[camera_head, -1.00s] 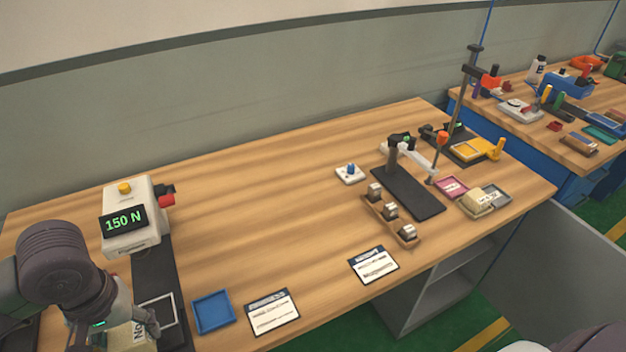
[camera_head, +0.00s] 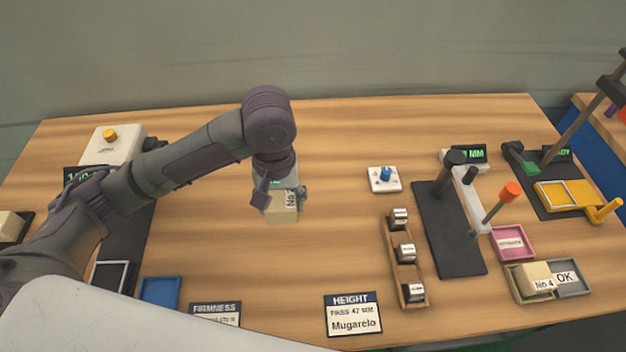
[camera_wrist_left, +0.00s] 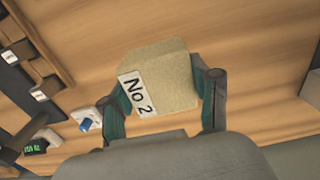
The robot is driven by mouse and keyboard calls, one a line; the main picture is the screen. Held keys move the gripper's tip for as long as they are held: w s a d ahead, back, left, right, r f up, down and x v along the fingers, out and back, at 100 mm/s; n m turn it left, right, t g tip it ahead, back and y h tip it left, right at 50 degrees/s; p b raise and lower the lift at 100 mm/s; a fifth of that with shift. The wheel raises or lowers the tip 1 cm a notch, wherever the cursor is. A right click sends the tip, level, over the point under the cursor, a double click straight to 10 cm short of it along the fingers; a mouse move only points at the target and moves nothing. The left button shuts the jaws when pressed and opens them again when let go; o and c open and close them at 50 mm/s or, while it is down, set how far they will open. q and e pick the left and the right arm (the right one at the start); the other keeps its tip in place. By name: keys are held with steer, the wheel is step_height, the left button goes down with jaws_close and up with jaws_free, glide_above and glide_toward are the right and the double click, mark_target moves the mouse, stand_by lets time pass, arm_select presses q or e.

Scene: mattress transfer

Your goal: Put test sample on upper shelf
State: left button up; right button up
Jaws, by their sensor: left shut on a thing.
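My left gripper (camera_head: 281,196) is above the middle of the workbench, shut on a pale beige foam block (camera_head: 282,212). In the left wrist view this block (camera_wrist_left: 170,72) sits between the two fingers, and its white label reads "No 2". A second beige block labelled "No 4" (camera_head: 534,274) sits in a tray at the right, beside a grey tray marked OK (camera_head: 568,281). Another beige block (camera_head: 9,226) shows at the far left edge. No shelf is visible now. My right gripper is not in view.
A height stand (camera_head: 450,225), a weight rack (camera_head: 407,268), a knob box (camera_head: 384,180) and a pink tray (camera_head: 513,243) stand to the right. Cards (camera_head: 352,316) and a blue tray (camera_head: 160,292) lie along the front. The bench middle is clear.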

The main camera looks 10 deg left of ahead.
arm_select(q)
steer(key=shift+w+a+f, duration=0.15)
steer(key=shift+a+f, duration=0.05)
steer(key=shift+a, duration=0.05)
steer(key=w+a+f, duration=0.2)
steer(key=a, duration=0.1)
steer(key=w+a+f, duration=0.2)
steer(key=a, duration=0.1)
steer(key=w+a+f, duration=0.2)
steer(key=a, duration=0.1)
steer(key=shift+w+f, duration=0.1)
steer(key=shift+f, duration=0.05)
steer(key=shift+a+f, duration=0.1)
steer(key=shift+f, duration=0.1)
steer(key=shift+f+p, duration=0.35)
steer(key=shift+f, duration=1.6)
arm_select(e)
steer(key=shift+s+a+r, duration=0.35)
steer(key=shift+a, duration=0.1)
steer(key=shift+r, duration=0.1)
arm_select(q)
steer(key=o, duration=1.1)
steer(key=shift+f, duration=0.1)
